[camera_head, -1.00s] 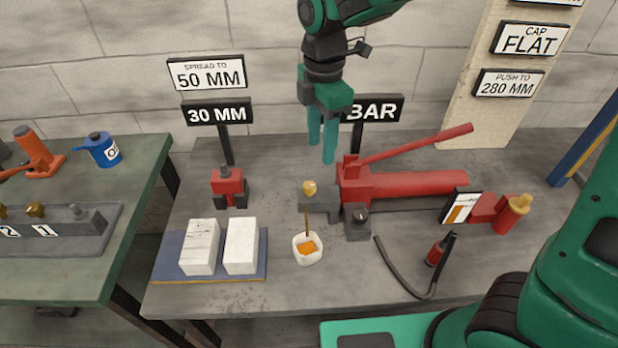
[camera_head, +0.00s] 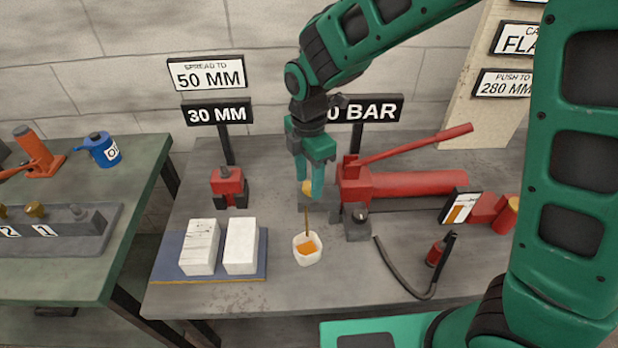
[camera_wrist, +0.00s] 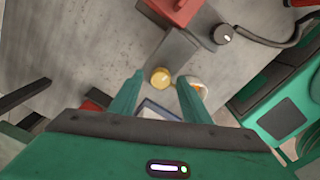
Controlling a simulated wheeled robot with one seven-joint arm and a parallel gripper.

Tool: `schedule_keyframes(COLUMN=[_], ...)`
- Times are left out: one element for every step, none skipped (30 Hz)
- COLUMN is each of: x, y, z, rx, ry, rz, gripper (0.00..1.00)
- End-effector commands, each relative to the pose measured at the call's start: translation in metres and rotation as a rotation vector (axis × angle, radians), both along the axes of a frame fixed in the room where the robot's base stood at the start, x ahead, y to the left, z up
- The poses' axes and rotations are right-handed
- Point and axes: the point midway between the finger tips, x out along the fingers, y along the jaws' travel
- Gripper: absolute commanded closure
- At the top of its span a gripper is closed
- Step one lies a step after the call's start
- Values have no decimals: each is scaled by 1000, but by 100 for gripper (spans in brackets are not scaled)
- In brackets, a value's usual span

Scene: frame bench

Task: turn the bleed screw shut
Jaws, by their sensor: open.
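The bleed screw (camera_head: 307,187) is a brass-yellow round head on the grey block (camera_head: 312,205) of the red pump. It also shows in the wrist view (camera_wrist: 160,78), between and just beyond my fingertips. My gripper (camera_head: 309,189) is open and points down, its fingers on either side of the screw head. I cannot tell whether they touch it. A thin amber stream (camera_head: 306,222) runs from below the screw into a white cup (camera_head: 297,252) with amber liquid in it. In the wrist view the right finger partly hides the cup.
The red pump (camera_head: 420,183) with its raised handle lies to the right of the screw. A black knob (camera_head: 359,214) stands close by. A black hose (camera_head: 395,268) curls in front. Two white blocks (camera_head: 241,246) and a small red tool (camera_head: 228,186) stand to the left.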

Motion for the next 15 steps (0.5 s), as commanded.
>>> schedule_keyframes(x=[0,0,0,0,0,0,0,0,0,0,0,0,0,0,0], y=[0,0,0,0,0,0,0,0,0,0,0,0,0,0,0], z=[-2,-2,-3,-3,-3,-3,-3,-3,-3,-3,-3,-3,-3,-2,-2], rx=[0,0,0,0,0,0,0,0,0,0,0,0,0,0,0], ry=[1,1,0,0,0,0,0,0,0,0,0,0,0,0,0], rz=[0,0,0,0,0,-1,-1,-1,-1,-1,-1,-1,-1,-1,-1], gripper=[57,57,57,57,57,57,57,57,57,62,69,78,86,93,98])
